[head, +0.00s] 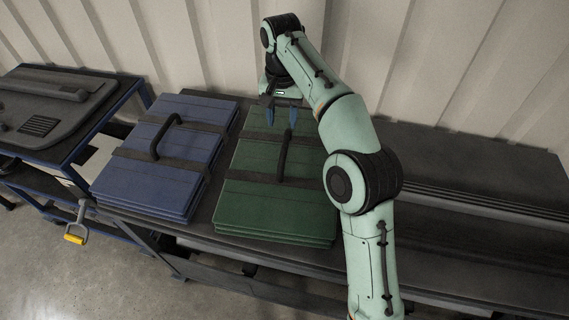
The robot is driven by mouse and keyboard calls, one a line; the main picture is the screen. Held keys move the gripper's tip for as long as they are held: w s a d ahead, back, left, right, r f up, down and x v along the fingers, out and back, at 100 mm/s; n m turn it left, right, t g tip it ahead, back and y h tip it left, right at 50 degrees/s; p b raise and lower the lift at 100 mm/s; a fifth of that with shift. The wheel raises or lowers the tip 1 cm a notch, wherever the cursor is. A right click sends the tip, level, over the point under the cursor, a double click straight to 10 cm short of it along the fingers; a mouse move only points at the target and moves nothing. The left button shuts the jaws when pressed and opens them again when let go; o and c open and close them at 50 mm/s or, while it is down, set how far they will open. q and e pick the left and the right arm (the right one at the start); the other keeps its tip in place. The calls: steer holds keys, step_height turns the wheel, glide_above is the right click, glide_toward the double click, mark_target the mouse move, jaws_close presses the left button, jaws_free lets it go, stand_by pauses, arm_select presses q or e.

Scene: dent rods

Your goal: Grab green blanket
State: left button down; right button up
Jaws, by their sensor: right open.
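The green blanket (262,212) lies folded in a flat stack on the dark bench. A black strap runs across it, and a black handle (284,158) stands up from its middle. My right gripper (281,117) is open, pointing down above the far part of the green blanket, just beyond the handle. Its two blue fingertips look apart and empty. Whether they touch the blanket or the handle is hard to tell, but I see no grip. My right forearm covers part of the blanket's right side. My left gripper is not in view.
A folded blue blanket (150,187) with a black strap and handle lies to the left on the same bench. A dark case (50,105) sits on a blue-framed cart at far left. A yellow-handled tool (75,237) hangs below. A ribbed pale wall stands behind.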

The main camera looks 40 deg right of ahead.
steer(key=b, duration=0.2)
glide_above(285, 146)
steer(key=f, duration=0.4)
steer(key=shift+w+f, duration=0.3)
steer(key=shift+f, duration=0.1)
steer(key=shift+w+f, duration=0.1)
steer(key=shift+f, duration=0.35)
steer(key=f+b, duration=0.1)
steer(key=f, duration=0.1)
steer(key=s+f+b, duration=0.1)
steer(key=f, duration=0.1)
steer(key=shift+f, duration=0.25)
steer(key=shift+w+f, duration=0.15)
steer(key=shift+f, duration=0.05)
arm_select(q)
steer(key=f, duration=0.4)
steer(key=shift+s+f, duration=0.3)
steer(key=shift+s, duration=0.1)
arm_select(e)
jaws_close()
steer(key=shift+r, duration=0.15)
